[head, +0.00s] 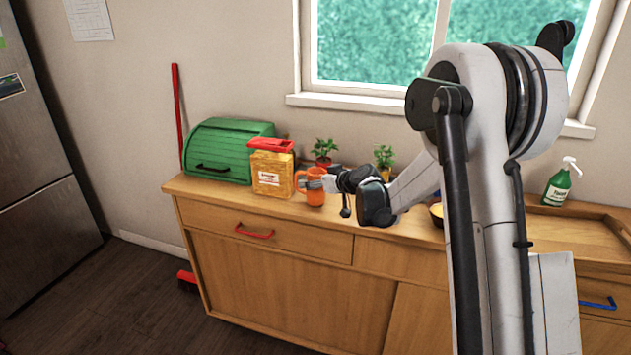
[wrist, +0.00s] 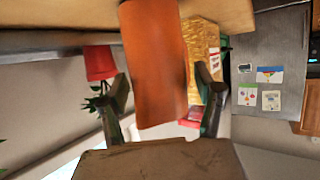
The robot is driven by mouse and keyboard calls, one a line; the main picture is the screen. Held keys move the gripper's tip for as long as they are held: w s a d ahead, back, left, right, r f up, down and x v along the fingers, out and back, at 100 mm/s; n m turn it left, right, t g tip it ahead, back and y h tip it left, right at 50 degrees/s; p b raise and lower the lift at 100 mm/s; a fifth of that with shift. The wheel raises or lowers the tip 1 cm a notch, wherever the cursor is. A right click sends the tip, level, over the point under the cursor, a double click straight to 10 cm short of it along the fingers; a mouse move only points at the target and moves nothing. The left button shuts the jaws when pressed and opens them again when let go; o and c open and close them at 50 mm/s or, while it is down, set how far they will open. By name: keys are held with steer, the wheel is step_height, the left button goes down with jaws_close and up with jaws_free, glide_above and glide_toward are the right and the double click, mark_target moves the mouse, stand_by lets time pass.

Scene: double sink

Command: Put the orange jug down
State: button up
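The orange jug (head: 316,191) is upright at the wooden counter in the head view, with its handle on its left side. In the wrist view the jug (wrist: 156,60) fills the middle as a plain orange wall, running out of the top edge. My gripper (head: 310,184) reaches it from the right, level with its upper part. In the wrist view my gripper's fingers (wrist: 163,78) stand on either side of the jug. The left finger looks close against it; a narrow gap shows at the right finger. The jug's base contact with the counter is not clear.
A yellow canister with a red lid (head: 272,169) stands close left of the jug. A green bread box (head: 228,150) is farther left. Two potted plants (head: 323,152) (head: 384,160) stand behind. A yellow-topped bowl (head: 437,214) is to the right. The counter's front edge is close.

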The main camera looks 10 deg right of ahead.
steer(key=shift+r, duration=0.15)
steer(key=shift+s+d+r, duration=0.1)
steer(key=shift+s, duration=0.1)
steer(key=v, duration=1.1)
steer(key=s+a+r+m+g+h, duration=0.1)
steer(key=s+a+r+g, duration=0.15)
steer(key=s, duration=0.65)
steer(key=s+a+r+m+g+h, duration=0.1)
steer(key=s+a+r, duration=0.3)
steer(key=s, duration=0.5)
steer(key=s+d+f+m+g+h, duration=0.1)
steer(key=s+h, duration=0.1)
steer(key=s, duration=0.9)
steer(key=s+f+m+h, duration=0.1)
steer(key=s+m+h, duration=0.1)
steer(key=s, duration=0.9)
steer(key=shift+s+d+f+g+p, duration=0.3)
steer(key=shift+d+g+p, duration=0.05)
steer(key=shift+d+p, duration=0.1)
